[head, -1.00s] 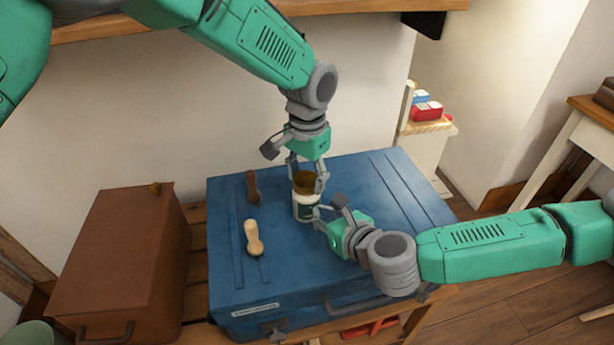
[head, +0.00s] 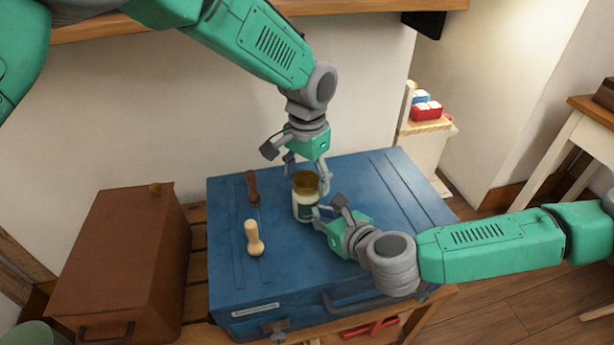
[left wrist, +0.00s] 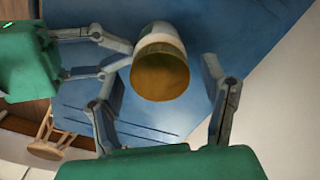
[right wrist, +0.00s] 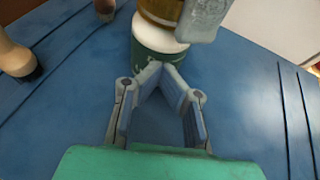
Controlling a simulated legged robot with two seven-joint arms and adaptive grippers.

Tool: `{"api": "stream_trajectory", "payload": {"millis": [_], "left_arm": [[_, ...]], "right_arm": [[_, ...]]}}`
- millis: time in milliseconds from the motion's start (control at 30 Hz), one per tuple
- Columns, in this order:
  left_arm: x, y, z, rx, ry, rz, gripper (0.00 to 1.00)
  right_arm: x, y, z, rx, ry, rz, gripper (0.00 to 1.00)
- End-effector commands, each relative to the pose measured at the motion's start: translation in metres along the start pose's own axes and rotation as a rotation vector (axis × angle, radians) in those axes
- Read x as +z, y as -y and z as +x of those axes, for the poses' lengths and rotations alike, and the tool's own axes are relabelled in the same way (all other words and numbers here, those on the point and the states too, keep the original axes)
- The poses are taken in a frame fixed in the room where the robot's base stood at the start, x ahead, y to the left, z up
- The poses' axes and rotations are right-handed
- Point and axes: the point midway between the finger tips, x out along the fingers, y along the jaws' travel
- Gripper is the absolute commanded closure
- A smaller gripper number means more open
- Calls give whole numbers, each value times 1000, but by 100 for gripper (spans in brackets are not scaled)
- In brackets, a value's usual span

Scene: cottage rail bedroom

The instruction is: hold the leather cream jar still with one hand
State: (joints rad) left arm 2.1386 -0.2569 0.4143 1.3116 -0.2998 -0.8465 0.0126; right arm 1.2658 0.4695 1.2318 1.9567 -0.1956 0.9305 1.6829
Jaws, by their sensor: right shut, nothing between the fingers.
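The leather cream jar (head: 305,206) stands upright on the blue case, with a white and dark green body and a brownish-gold lid (head: 306,182). My left gripper (head: 308,176) is above it, fingers spread either side of the lid. In the left wrist view the lid (left wrist: 160,76) lies between these fingers, with a gap at each side. My right gripper (head: 316,214) is low at the jar's right side. In the right wrist view its fingertips (right wrist: 158,70) meet in front of the jar body (right wrist: 152,55), with nothing between them; I cannot tell whether they touch it.
The blue case (head: 280,290) lies on a slatted wooden bench. A brown box (head: 120,260) is further left. The case top behind the right gripper is clear.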

Motion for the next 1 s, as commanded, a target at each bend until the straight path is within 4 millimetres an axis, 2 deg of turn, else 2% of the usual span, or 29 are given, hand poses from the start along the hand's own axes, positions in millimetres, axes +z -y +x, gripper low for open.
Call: {"api": "stream_trajectory", "payload": {"millis": [333, 633, 767, 867, 1000], "left_arm": [[0, 0, -4, -1, -1, 0, 33], [0, 1, -40, -1, -3, 0, 33], [0, 0, -47, 2, 0, 14, 36], [0, 0, -51, 4, -1, 103, 36], [0, -1, -64, 9, -4, 332, 36]], "right_arm": [[0, 0, 0, -1, 0, 0, 100], [0, 0, 0, -1, 0, 0, 100], [0, 0, 0, -1, 0, 0, 100], [0, 0, 0, -1, 0, 0, 100], [0, 0, 0, -1, 0, 0, 100]]}}
